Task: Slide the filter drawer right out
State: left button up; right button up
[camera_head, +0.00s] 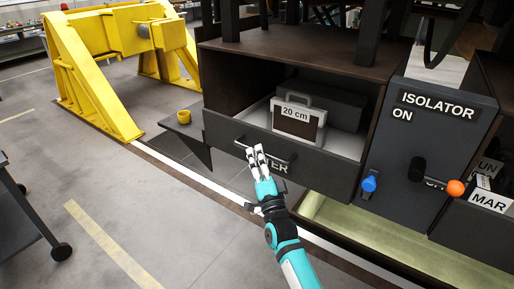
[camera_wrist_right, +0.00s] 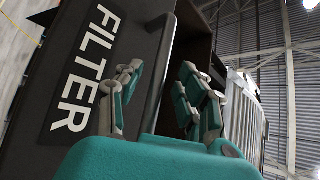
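The dark filter drawer (camera_head: 222,132) sits low in the railcar cabinet, with a light inner floor visible behind its front. Its bar handle (camera_head: 280,159) runs across the front; the handle also shows in the right wrist view (camera_wrist_right: 160,65). A white FILTER label (camera_wrist_right: 85,70) is on the front, partly covered by my gripper in the head view. A filter block marked 20 cm (camera_head: 298,122) stands inside the drawer. My right gripper (camera_head: 256,148) is at the handle, its fingers apart on either side of the bar, with gaps visible. My left gripper is out of view.
Right of the drawer is an ISOLATOR panel (camera_head: 438,130) with a blue knob (camera_head: 369,184) and an orange-tipped lever (camera_head: 455,187). A yellow stand (camera_head: 85,75) is behind. Floor in front is open.

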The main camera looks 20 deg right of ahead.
jog(key=shift+x, duration=1)
jog(key=shift+f, duration=0.1)
grip_shut()
